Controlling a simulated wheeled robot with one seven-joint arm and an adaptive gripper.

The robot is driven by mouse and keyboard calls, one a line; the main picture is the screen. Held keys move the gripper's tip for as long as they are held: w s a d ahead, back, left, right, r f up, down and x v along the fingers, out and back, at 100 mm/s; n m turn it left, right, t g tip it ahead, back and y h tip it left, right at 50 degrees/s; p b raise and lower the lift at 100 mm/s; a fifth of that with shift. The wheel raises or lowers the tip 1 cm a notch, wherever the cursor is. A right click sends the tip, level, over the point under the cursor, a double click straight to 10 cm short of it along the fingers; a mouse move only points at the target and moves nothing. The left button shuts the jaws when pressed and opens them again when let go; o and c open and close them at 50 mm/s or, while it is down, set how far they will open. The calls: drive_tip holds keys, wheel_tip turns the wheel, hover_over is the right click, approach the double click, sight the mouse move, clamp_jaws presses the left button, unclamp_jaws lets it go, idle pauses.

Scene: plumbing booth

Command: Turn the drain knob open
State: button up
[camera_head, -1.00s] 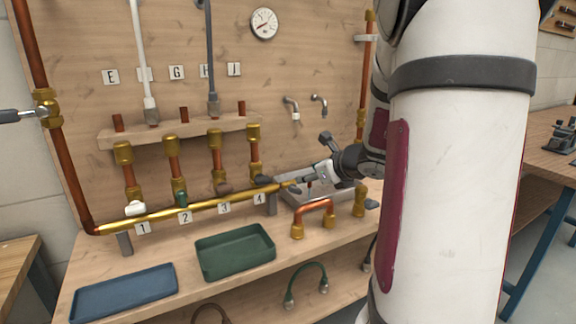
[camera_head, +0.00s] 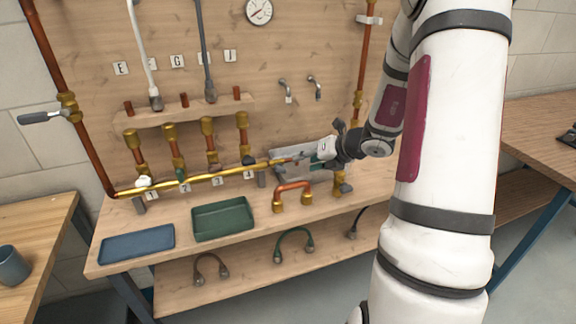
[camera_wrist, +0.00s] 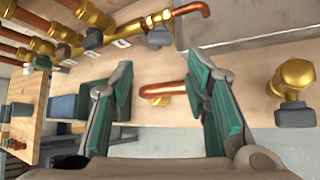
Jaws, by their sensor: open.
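My gripper (camera_head: 318,160) is over the bench at the right end of the brass manifold (camera_head: 215,178). Its two teal-padded fingers (camera_wrist: 158,76) are apart in the wrist view, with nothing gripped. A dark grey knob (camera_wrist: 160,36) sits by the manifold's end, beyond the fingertips. Another grey knob (camera_wrist: 294,113) is on an upright brass fitting (camera_wrist: 297,78) right of the fingers; in the head view this fitting (camera_head: 340,178) stands right of the gripper. No label shows which knob is the drain's. The fingers touch neither knob.
A bent copper pipe (camera_head: 293,187) with brass ends stands on the bench below the gripper. A grey metal tray (camera_wrist: 262,27) lies behind. Green (camera_head: 222,219) and blue (camera_head: 137,243) trays are at the left. Numbered valves line the manifold.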

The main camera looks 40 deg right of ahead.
sight(282, 168)
drive_tip(key=b+x, duration=0.1)
drive_tip(key=x, duration=1.2)
drive_tip(key=shift+c, duration=0.5)
drive_tip(key=shift+b, duration=0.35)
drive_tip(key=c, duration=0.8)
